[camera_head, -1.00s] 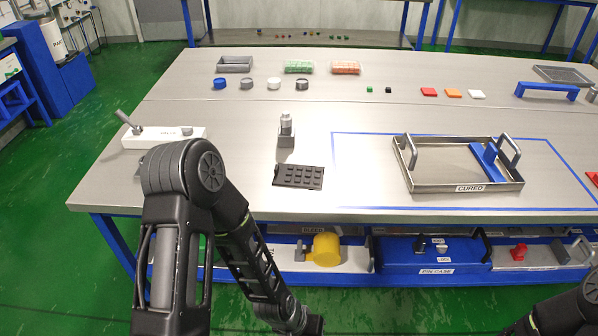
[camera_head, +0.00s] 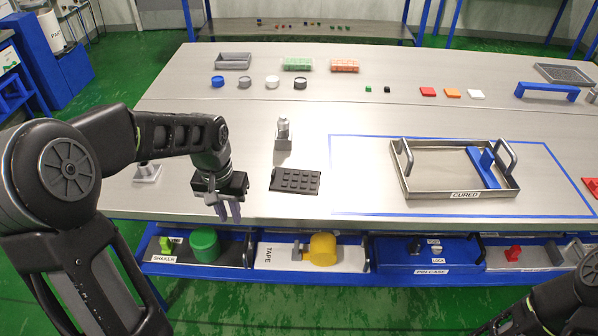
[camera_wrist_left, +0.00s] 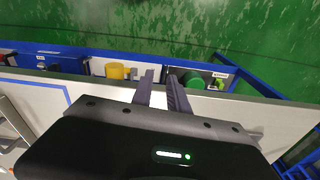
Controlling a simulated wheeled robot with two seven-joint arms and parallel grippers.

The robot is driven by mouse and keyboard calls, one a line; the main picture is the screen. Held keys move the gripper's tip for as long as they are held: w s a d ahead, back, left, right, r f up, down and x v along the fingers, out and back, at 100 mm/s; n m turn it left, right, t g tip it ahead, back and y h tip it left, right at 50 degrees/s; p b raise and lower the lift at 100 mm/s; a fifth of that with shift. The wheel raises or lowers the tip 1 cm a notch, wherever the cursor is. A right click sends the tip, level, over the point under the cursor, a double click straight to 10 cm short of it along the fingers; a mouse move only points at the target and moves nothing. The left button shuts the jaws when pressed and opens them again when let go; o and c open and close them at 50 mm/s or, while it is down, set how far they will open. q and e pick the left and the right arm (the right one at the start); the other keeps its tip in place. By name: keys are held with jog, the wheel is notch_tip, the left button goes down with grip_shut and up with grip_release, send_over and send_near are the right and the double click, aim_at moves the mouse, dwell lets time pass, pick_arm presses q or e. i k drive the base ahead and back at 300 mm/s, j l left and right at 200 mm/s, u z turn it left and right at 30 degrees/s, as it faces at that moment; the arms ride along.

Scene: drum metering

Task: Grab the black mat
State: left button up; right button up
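The black mat (camera_head: 296,180) lies flat on the steel table near its front edge, with rows of round marks on its top. My left gripper (camera_head: 228,212) is to the left of the mat and apart from it, with its fingers pointing down near the table's front edge. The fingers are parted and nothing is between them; they also show parted in the left wrist view (camera_wrist_left: 161,76). The mat is not seen in the left wrist view. My right gripper is out of view; only part of that arm shows at the bottom right.
A tray labelled CURED (camera_head: 460,195) with upright handles sits to the right inside a blue outline. A shelf below the front edge holds a green cylinder (camera_head: 205,245) and a yellow tape roll (camera_head: 323,247).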

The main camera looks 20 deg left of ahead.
aim_at(283, 179)
jog(key=i, duration=0.85)
